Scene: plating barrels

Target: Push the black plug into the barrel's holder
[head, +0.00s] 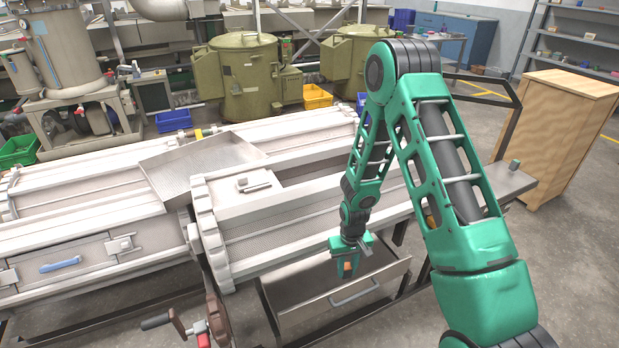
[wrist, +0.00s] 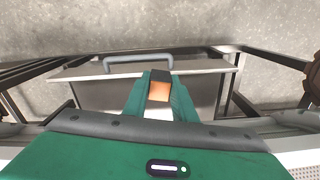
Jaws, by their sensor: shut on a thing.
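My gripper (head: 349,262) is at the middle right of the head view, pointing down in front of the barrel's side. It is shut on a small block with an orange face and a dark end, which appears to be the black plug (wrist: 160,76); its orange part shows between the green fingers in the wrist view. The pale grey ribbed barrel (head: 225,245), with a toothed end ring, lies left of my gripper, apart from it. I cannot make out the barrel's holder for certain in either view.
An open metal drawer (head: 345,300) with a bar handle sits under my gripper. A crank (head: 168,322) with a red part stands at the lower left. A metal tray (head: 200,160) lies on the barrels. A wooden cabinet (head: 560,130) stands at the right.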

